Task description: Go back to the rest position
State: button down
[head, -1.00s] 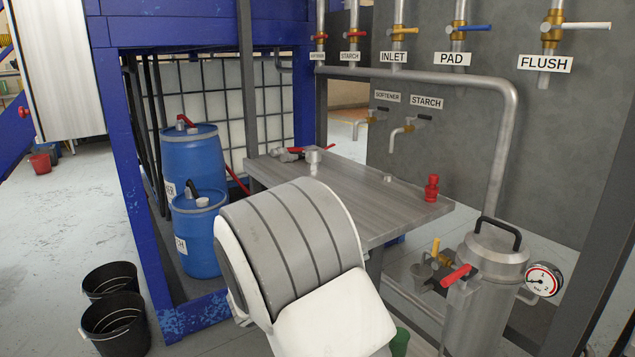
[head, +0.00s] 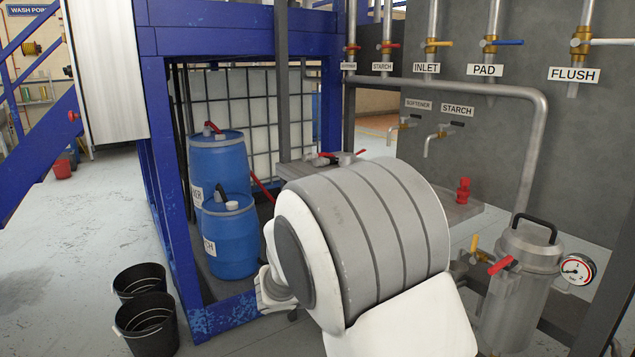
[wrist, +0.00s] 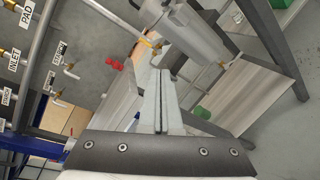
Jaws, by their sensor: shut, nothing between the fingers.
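My gripper (wrist: 159,75) shows in the wrist view as two pale fingers lying side by side, shut and empty. It points towards the metal bench and the steel filter vessel (wrist: 190,35). In the head view my grey and white arm fills the lower middle and hides most of the bench (head: 468,212); I cannot make out the fingers there. The steel vessel (head: 520,300) with a black handle stands right of my arm.
A red fitting (head: 463,190) stands on the bench. Labelled valves and pipes line the grey panel (head: 600,140) behind. Blue drums (head: 230,240) stand inside the blue frame (head: 168,190). Two black buckets (head: 148,325) sit front left. The left floor is mostly clear.

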jog(key=s+d+m+g+y, duration=0.3)
jog(key=s+y, duration=0.1)
jog(key=s, duration=0.3)
jog(key=s+d+m+g+y, duration=0.2)
jog(key=s+d+m+y, duration=0.15)
jog(key=s, duration=0.35)
jog(key=s+a+r+m+t+y, duration=0.35)
jog(key=s+a+y, duration=0.3)
jog(key=s, duration=0.45)
notch_tip(320, 180, up, 20)
jog(key=m+y+p, duration=0.1)
jog(key=p, duration=1.9)
jog(key=shift+r+t+p, duration=0.15)
jog(key=shift+t+p, duration=0.15)
jog(key=shift+t, duration=0.05)
